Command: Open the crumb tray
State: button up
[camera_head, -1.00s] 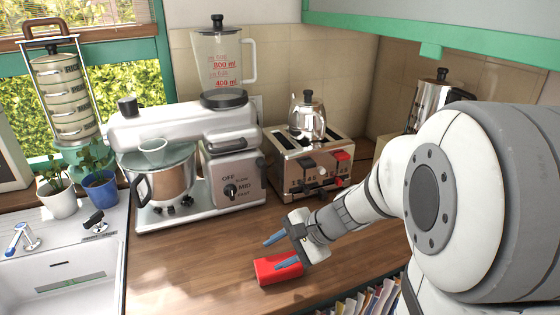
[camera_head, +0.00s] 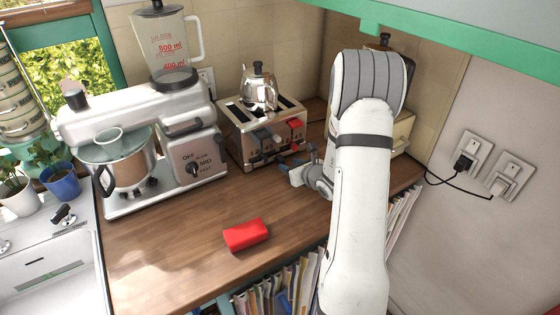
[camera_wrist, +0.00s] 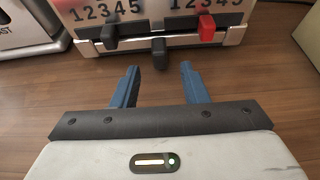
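The chrome toaster (camera_head: 252,151) stands at the back of the wooden counter. Its front face (camera_wrist: 155,20) fills the top of the wrist view, with number dials, a black lever (camera_wrist: 109,33) and a red lever (camera_wrist: 206,28). Low in the middle a black knob (camera_wrist: 160,54) sits on the silver bottom strip, which looks like the crumb tray (camera_wrist: 235,38), closed against the body. My gripper (camera_wrist: 160,68) is open and empty, its two blue fingers pointing at the knob, one on each side and just short of it. In the head view my gripper (camera_head: 288,155) is low at the toaster's front right.
A red block (camera_head: 246,235) lies on the counter in front. A stand mixer (camera_head: 150,150) with a blender jug stands left of the toaster. A metal kettle (camera_head: 258,88) sits on the toaster. Files (camera_head: 275,290) stand below the counter edge. The counter between is clear.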

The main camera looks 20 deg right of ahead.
aim_at(283, 162)
jog(key=p+x, duration=0.1)
jog(key=x, duration=0.4)
jog(key=shift+c, duration=0.6)
grip_shut()
